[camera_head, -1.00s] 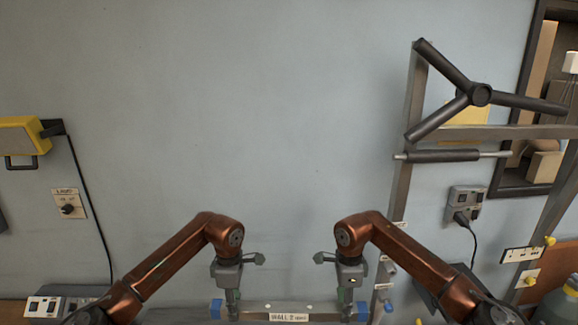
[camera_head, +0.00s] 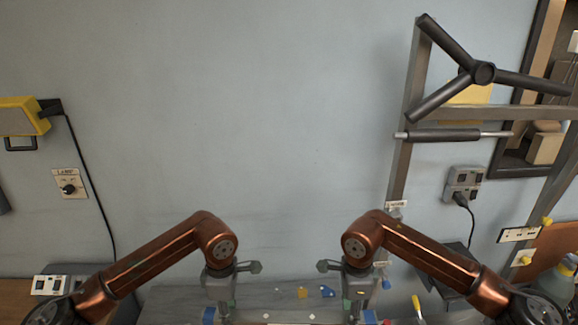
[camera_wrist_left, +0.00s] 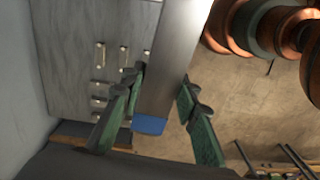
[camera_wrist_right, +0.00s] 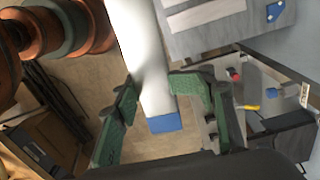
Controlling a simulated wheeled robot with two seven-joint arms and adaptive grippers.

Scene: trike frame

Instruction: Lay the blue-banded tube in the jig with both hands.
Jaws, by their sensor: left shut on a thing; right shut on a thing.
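The blue-banded tube (camera_head: 290,322) lies across the bottom edge of the head view, mostly cut off, with blue at both ends. My left gripper (camera_head: 222,308) is shut on it near its left end, and my right gripper (camera_head: 360,308) near its right end. In the left wrist view the tube (camera_wrist_left: 172,65) passes between the green fingers, its blue band (camera_wrist_left: 149,125) just past them. In the right wrist view the pale tube (camera_wrist_right: 143,50) is between the fingers, with its blue band (camera_wrist_right: 164,123) showing. I cannot make out the jig for certain.
A grey bench top (camera_head: 265,297) lies beyond the tube, with a small yellow piece (camera_head: 303,293) and a blue piece (camera_head: 327,291) on it. A metal frame with a dark three-armed part (camera_head: 484,72) stands at the right. A yellow-handled tool (camera_head: 417,305) lies lower right.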

